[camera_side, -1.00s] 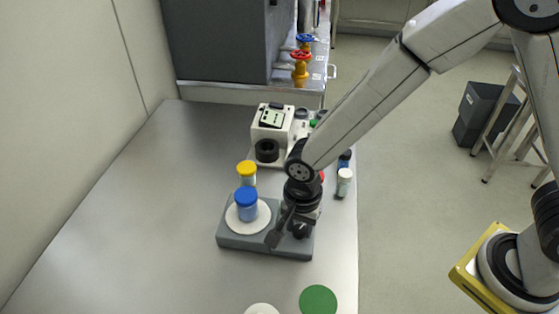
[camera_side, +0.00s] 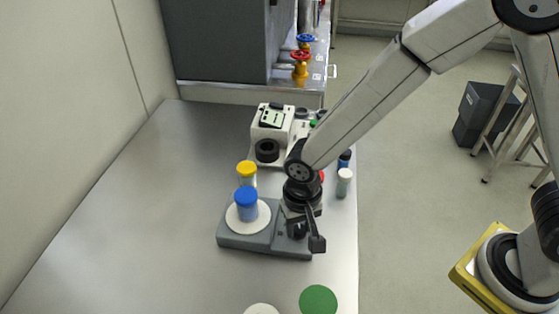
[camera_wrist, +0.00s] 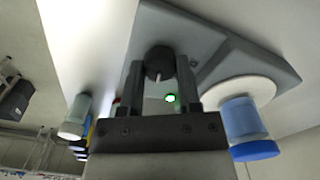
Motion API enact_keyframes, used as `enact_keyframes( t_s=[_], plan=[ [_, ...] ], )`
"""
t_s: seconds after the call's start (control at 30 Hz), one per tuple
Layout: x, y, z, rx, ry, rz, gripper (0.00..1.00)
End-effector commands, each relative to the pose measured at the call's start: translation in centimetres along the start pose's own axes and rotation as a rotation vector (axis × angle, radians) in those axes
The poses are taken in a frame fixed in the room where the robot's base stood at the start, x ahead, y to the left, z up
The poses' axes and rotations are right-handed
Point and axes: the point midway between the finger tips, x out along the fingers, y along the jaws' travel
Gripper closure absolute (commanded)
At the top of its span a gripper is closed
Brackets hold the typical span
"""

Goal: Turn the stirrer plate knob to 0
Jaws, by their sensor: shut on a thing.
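The stirrer plate (camera_side: 262,240) is a grey block on the bench with a white round top (camera_side: 264,219). A blue-capped jar (camera_side: 247,207) stands on that top. My gripper (camera_wrist: 160,72) points down over the right part of the block and is shut on the dark round knob (camera_wrist: 159,60), which sits between its fingers in the wrist view. A pale pointer line shows on the knob, but no scale is readable. A small green light (camera_wrist: 170,98) glows near it. In the side view my gripper hides most of the knob.
A yellow-capped jar (camera_side: 246,171) stands just behind the plate. A white instrument (camera_side: 272,124) and white-capped vial (camera_side: 344,182) are farther back. A green disc (camera_side: 318,299) lies at the front near the bench's right edge. The bench's left side is clear.

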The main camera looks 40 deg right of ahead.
Motion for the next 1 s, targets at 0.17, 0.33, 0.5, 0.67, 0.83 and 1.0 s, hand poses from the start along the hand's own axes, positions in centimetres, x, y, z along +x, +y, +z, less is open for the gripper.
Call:
enact_keyframes(
  t_s=[0.17,0.33,0.5,0.67,0.83,1.0],
  plan=[
    [-0.07,-0.05,-0.03,-0.168,0.001,-0.001,1.0],
    [-0.08,-0.07,-0.03,-0.33,0.001,-0.001,1.0],
    [-0.08,-0.09,-0.03,-0.492,0.001,-0.001,1.0],
    [-0.09,-0.1,-0.02,-0.643,0.001,-0.001,1.0],
    [-0.09,-0.12,-0.01,-0.805,0.001,-0.001,1.0],
    [-0.09,-0.13,0.0,-0.966,0.001,-0.001,1.0]
  ],
)
